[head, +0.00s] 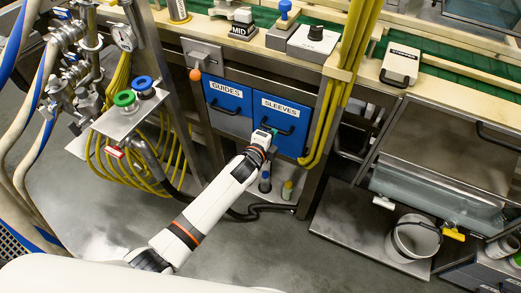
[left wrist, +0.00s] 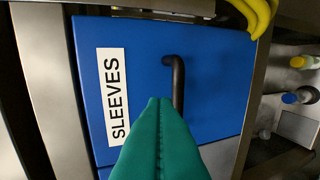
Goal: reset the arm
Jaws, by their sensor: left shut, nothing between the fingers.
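My left gripper (head: 268,134) reaches in front of the blue drawer labelled SLEEVES (head: 291,112) in the head view. In the left wrist view its green fingertips (left wrist: 160,105) are together with nothing between them. They point at the face of the SLEEVES drawer (left wrist: 215,80), beside its black handle (left wrist: 177,85). The handle is not between the fingers; I cannot tell whether the fingertips touch it. The drawer looks shut. My right gripper does not show.
The blue GUIDES drawer (head: 228,95) is left of the SLEEVES drawer. Yellow hoses (head: 335,90) run down just right of the drawers. Bottles (head: 287,189) stand below. A white bucket (head: 413,238) sits at the lower right. Grey floor (head: 250,245) is open in front.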

